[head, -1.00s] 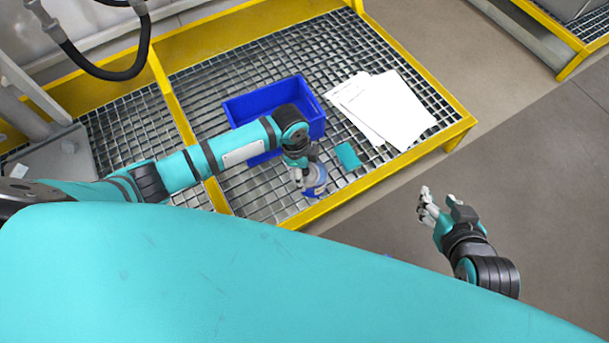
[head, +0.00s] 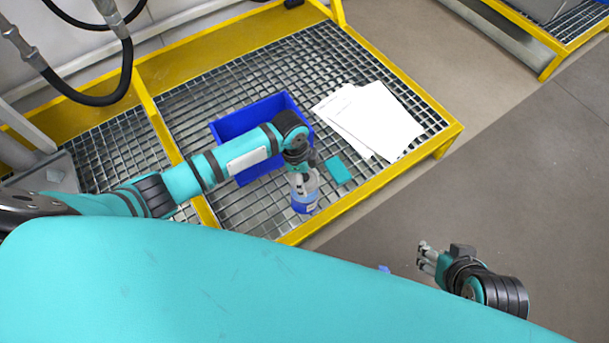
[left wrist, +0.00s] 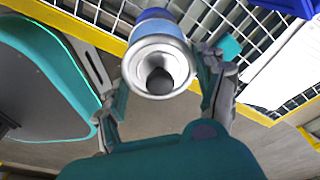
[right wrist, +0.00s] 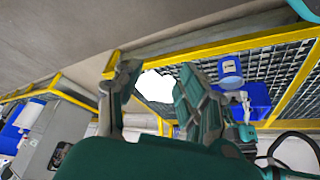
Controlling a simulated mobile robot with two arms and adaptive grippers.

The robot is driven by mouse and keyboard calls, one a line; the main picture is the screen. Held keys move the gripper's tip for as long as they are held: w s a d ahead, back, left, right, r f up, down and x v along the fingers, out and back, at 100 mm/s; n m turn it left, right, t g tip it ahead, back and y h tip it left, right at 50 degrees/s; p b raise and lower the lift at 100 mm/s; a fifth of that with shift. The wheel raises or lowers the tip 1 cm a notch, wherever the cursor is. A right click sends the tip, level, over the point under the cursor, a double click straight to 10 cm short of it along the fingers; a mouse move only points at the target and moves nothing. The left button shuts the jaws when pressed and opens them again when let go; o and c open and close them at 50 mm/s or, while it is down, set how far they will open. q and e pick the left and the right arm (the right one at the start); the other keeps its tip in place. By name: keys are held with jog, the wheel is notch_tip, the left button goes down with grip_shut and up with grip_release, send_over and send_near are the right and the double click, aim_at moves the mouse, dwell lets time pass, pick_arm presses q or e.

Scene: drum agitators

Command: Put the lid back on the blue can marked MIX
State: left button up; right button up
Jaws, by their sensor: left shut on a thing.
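The blue can (head: 305,202), with a pale upper part, stands on the grating near the front yellow edge. It also shows in the left wrist view (left wrist: 156,20) and the right wrist view (right wrist: 230,66); I cannot read its marking. My left gripper (head: 302,176) is right over the can's top. In the left wrist view a silver round lid with a dark knob (left wrist: 160,66) lies between its fingers, lined up with the can. I cannot tell whether the lid rests fully on the rim. My right gripper (head: 428,258) is empty, fingers apart, beyond the platform's front edge.
A blue crate (head: 225,128) stands behind the can, partly covered by my left arm. A small teal block (head: 339,170) lies right of the can. White papers (head: 375,122) lie further right. A yellow rail (head: 355,193) edges the platform. A black hose (head: 100,98) hangs at upper left.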

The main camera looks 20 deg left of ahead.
pick_arm(q)
jog(key=shift+f+b, duration=0.45)
jog(key=shift+b, duration=0.1)
jog(key=shift+f+b, duration=0.35)
jog(key=shift+b, duration=0.05)
jog(key=shift+f+b, duration=0.35)
jog(key=shift+f, duration=0.85)
pick_arm(e)
jog(key=w+a+r+t+y, duration=0.2)
jog(key=w+a+r+t, duration=0.2)
jog(key=w+r+t, duration=0.4)
jog(key=shift+w+a+r+n, duration=0.25)
jog(key=shift+w+r, duration=0.4)
jog(key=shift+w, duration=0.9)
jog(key=shift+s+d+f, duration=0.1)
jog(key=shift+f, duration=0.15)
jog(key=shift+s+d+f, duration=0.1)
jog(key=shift+s+f, duration=0.1)
jog(key=shift+f, duration=0.15)
